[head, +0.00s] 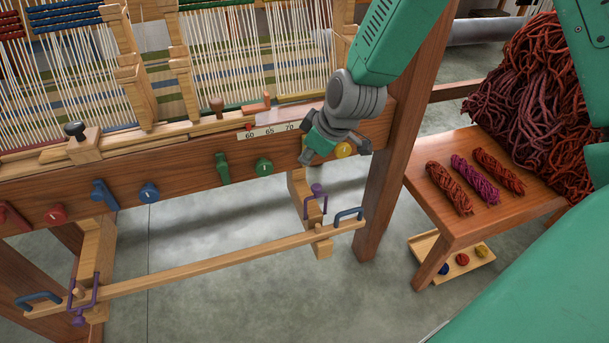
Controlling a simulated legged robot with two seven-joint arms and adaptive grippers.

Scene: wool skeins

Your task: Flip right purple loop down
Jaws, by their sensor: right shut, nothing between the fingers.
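The right purple loop (325,204) is at the right end of the low wooden beam, by the upright block. Its knob is at the top, and its legs run down toward the beam. The left purple loop (96,290) is at the beam's left end, with its knob low at the front. My right gripper (334,158) is grey and green. It is shut and empty, in front of the loom's front rail near the yellow knob, above the right purple loop and apart from it in the picture. My left gripper is not in view.
The wooden beam (210,260) has blue handles near both ends (348,214). The loom's front rail (190,170) carries coloured knobs. A thick loom post (395,170) stands right of the gripper. A wooden bench (470,215) with three wool skeins is farther right.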

